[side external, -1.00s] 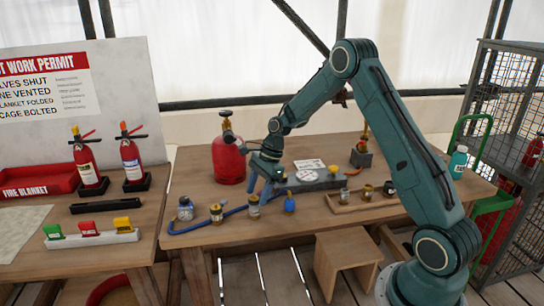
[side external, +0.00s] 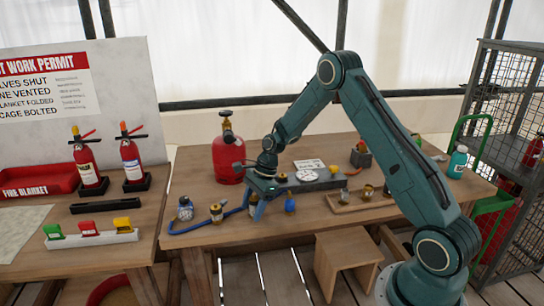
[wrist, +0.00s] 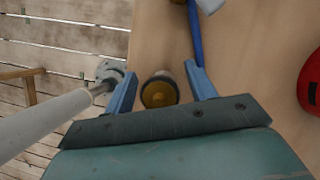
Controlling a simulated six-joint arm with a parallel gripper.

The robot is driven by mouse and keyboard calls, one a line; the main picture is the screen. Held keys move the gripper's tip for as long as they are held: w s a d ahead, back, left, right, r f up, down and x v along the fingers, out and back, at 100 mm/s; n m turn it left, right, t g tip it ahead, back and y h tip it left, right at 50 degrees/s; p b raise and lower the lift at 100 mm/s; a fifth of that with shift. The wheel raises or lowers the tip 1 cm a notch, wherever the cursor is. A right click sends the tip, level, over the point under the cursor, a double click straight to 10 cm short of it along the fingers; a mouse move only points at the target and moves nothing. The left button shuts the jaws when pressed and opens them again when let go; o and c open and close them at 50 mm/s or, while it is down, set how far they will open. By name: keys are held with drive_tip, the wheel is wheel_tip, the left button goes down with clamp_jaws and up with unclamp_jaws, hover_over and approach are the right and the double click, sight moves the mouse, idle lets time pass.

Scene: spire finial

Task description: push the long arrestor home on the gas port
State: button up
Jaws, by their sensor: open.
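My gripper (side external: 256,207) is open and low over the front of the bench. In the wrist view its blue fingers (wrist: 160,88) stand on either side of a dark, round, brass-topped fitting (wrist: 158,92), with a gap showing at each side. I cannot tell whether this fitting is the long arrestor. The grey manifold block (side external: 320,180) with a white dial lies just behind and right of my gripper. Which part of it is the gas port is not clear.
A red cylinder (side external: 228,158) stands behind. A wooden tray (side external: 345,208) with brass parts lies right.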

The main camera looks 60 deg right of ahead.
sight(252, 198)
drive_tip(key=shift+c, duration=0.3)
drive_tip(key=c, duration=1)
drive_tip(key=shift+o, duration=0.2)
wheel_tip(252, 198, up, 20)
idle(0.3)
drive_tip(key=shift+d+f, duration=0.1)
idle(0.4)
drive_tip(key=d+f, duration=0.3)
drive_tip(key=d, duration=0.6)
drive_tip(key=d+f, duration=0.4)
drive_tip(key=d, duration=0.4)
drive_tip(key=shift+w+d+f, duration=0.25)
drive_tip(key=shift+w+d, duration=0.1)
drive_tip(key=shift+w, duration=0.1)
